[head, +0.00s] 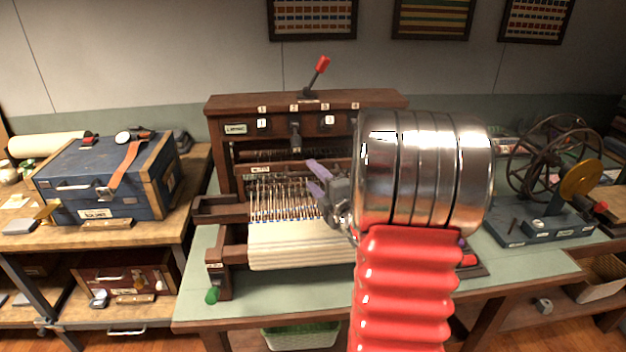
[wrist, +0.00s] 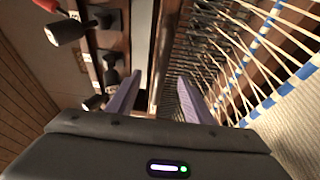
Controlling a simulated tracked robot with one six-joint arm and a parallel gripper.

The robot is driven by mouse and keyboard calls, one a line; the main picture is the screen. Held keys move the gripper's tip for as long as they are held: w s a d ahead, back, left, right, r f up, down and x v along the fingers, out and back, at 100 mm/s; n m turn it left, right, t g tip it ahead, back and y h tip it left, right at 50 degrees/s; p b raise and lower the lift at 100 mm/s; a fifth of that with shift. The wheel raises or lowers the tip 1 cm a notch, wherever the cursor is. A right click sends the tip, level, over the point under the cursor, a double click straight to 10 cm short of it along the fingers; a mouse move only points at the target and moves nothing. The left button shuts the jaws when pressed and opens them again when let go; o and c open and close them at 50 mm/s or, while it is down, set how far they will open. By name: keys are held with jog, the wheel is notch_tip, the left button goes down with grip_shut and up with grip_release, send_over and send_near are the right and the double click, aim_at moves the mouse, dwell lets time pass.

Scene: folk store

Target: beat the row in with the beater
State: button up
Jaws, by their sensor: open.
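A dark wooden table loom (head: 307,103) stands on the green-topped bench. Its beater (head: 262,168) appears to be the labelled wooden bar behind the pale warp threads (head: 285,200); the right part is hidden by my arm. A roll of cream cloth (head: 300,247) lies at the loom's front. My gripper (head: 314,176) is at the right part of the warp, its purple fingers apart and empty. In the wrist view my gripper (wrist: 160,76) has a finger on each side of a long wooden bar. The reed wires (wrist: 193,98) lie beside the right finger. I cannot tell whether either finger touches the bar.
A red-knobbed lever (head: 322,65) rises from the loom's top. Dark knobs (wrist: 66,31) line the loom frame left of my fingers in the wrist view. A blue case (head: 105,175) stands on the left bench. A winder with a wheel (head: 545,165) stands right.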

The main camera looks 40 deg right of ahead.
jog(key=v, duration=0.8)
dwell(0.9)
dwell(1.2)
jog(key=a+r+m+g, duration=0.2)
jog(key=a+m+g, duration=0.55)
jog(key=a, duration=0.65)
jog(key=s+a+m+g+y, duration=0.2)
jog(key=s+a+m, duration=0.2)
jog(key=s+a, duration=0.4)
jog(key=s+a+f+m+g+y, duration=0.1)
jog(key=s+a+m+g+y, duration=0.1)
jog(key=s+a, duration=0.6)
jog(key=a+m, duration=0.1)
jog(key=a, duration=0.3)
jog(key=shift+a+f+m, duration=0.2)
jog(key=shift+a+m, duration=0.1)
jog(key=shift+m, duration=0.05)
